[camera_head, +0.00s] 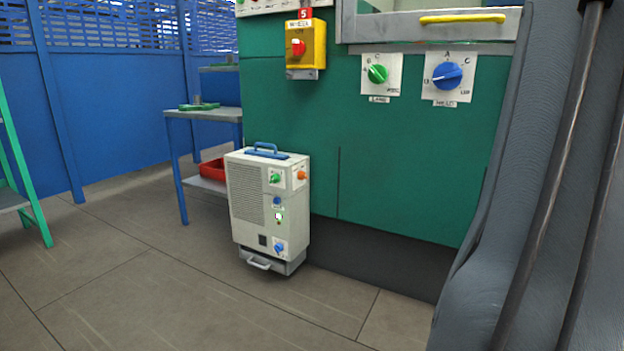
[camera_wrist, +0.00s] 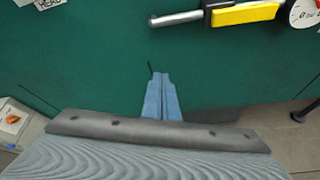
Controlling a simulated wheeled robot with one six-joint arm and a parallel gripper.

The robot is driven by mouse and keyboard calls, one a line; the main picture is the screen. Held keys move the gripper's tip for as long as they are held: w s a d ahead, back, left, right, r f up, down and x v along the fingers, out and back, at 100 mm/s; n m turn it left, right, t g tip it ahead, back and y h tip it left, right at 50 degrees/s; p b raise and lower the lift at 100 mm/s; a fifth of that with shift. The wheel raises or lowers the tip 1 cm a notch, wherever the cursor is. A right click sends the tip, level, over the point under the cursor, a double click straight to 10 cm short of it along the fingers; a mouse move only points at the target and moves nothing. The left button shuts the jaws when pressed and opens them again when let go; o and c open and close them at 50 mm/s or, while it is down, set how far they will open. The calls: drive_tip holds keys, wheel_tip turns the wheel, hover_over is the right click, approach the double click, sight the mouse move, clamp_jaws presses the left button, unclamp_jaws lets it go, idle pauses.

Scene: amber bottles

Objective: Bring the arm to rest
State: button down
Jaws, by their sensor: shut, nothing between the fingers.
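My gripper (camera_wrist: 161,82) shows in the wrist view as two blue fingers pressed together, with nothing between them. It points at the green panel of a machine (camera_wrist: 90,60) and appears apart from it, though the exact gap is hard to judge. In the head view my gripper is not visible. A large grey part of my own arm fills the right side there.
The green machine (camera_head: 420,150) carries a green knob (camera_head: 377,74), a blue knob (camera_head: 447,76) and a yellow handle (camera_head: 463,18). A white unit (camera_head: 245,205) stands before it. A blue-legged table (camera_head: 203,114) is behind. Floor at lower left is clear.

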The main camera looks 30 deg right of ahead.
drive_tip(key=w+a+f+m+y, duration=0.1)
drive_tip(key=w+a+m+y, duration=0.15)
drive_tip(key=w+a, duration=0.95)
drive_tip(key=w+a+f+m+y, duration=0.2)
drive_tip(key=a, duration=0.9)
drive_tip(key=w+a+f+m+y+p, duration=0.1)
drive_tip(key=w+a+f+m, duration=0.15)
drive_tip(key=a, duration=0.85)
drive_tip(key=w+a+f+m+y, duration=0.1)
drive_tip(key=w+a+m+y, duration=0.15)
drive_tip(key=a, duration=0.85)
drive_tip(key=s+a+f+m+g+y, duration=0.15)
drive_tip(key=s+a, duration=0.25)
drive_tip(key=a, duration=1)
drive_tip(key=s+a+f+m+g+y+p, duration=0.3)
drive_tip(key=s+a+g, duration=0.4)
drive_tip(key=s+a, duration=1.7)
drive_tip(key=s+d+r+m+h+p, duration=0.1)
drive_tip(key=d+r+m+p, duration=0.3)
drive_tip(key=d+r+p, duration=0.7)
drive_tip(key=s+d+r+m+h+p, duration=0.1)
drive_tip(key=d+r+m+p, duration=0.2)
drive_tip(key=d+r+p, duration=0.8)
wheel_tip(320, 180, up, 6)
drive_tip(key=p, duration=1.4)
drive_tip(key=shift+d+m+p, duration=0.25)
drive_tip(key=shift+m+p, duration=0.05)
drive_tip(key=shift+m, duration=0.1)
